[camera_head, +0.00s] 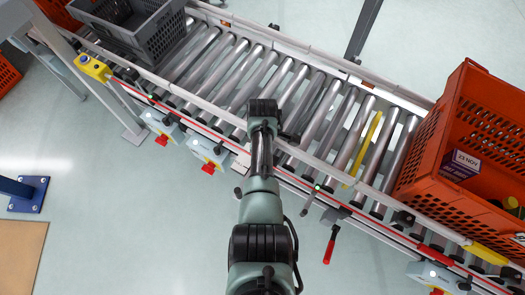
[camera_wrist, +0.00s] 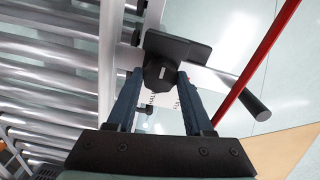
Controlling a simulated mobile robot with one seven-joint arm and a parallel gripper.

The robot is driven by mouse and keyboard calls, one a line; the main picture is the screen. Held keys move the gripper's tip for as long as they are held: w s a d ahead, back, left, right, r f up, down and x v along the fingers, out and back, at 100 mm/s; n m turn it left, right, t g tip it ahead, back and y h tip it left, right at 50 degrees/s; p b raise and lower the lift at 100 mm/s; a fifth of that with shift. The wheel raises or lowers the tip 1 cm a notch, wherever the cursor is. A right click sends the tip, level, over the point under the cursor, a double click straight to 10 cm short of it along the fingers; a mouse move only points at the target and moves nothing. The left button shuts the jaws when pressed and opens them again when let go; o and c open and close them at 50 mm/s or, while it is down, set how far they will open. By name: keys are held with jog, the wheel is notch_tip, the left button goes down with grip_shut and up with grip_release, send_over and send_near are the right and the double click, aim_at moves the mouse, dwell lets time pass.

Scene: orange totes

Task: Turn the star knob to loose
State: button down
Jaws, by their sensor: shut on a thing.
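The black star knob (camera_wrist: 161,73) is in the middle of the wrist view, with a small white mark on its near face. The two blue fingers of my gripper (camera_wrist: 160,80) stand on either side of it and are shut on it. A wider black piece (camera_wrist: 185,47) shows just beyond the knob. A white plate (camera_wrist: 160,104) with dark lettering lies behind the knob, partly covered by the fingers; I cannot read it in full. In the head view my arm reaches the near rail of the conveyor and hides the knob and fingertips.
The roller conveyor (camera_head: 350,120) crosses the head view diagonally. A grey crate (camera_head: 150,35) sits at its upper left, an orange tote (camera_head: 450,210) at its right. A red-handled lever (camera_head: 330,245) and grey boxes with red knobs (camera_head: 208,152) line the near rail. A black-tipped rod (camera_wrist: 252,104) lies right of the knob.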

jog(key=shift+a, duration=0.1)
jog(key=shift+c, duration=1.4)
grip_release()
notch_tip(320, 180, up, 13)
jog(key=p, duration=0.4)
